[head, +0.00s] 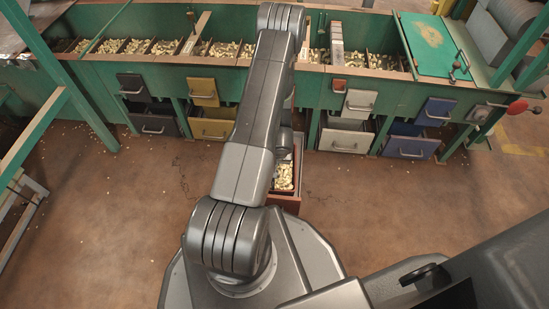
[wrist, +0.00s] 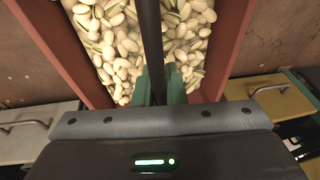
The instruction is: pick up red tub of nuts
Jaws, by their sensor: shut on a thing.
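The red tub of nuts (wrist: 231,42) fills the upper middle of the wrist view, with pale nuts between its red side walls. A dark bar (wrist: 151,30) runs over the nuts and looks like the tub's handle. The green fingertips of my gripper (wrist: 159,84) are shut on this bar, one on each side. In the head view the tub (head: 288,203) shows partly beside my arm, in front of the green hopper bench. My arm hides the gripper and much of the tub there. Whether the tub rests on something below cannot be told.
The green bench (head: 95,78) with nut-filled compartments spans the back. Grey, yellow (head: 212,121), white (head: 345,140) and blue (head: 410,146) drawers line its front. A red knob (head: 518,107) sticks out at right. The brown floor (head: 120,230) has free room, with scattered nuts.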

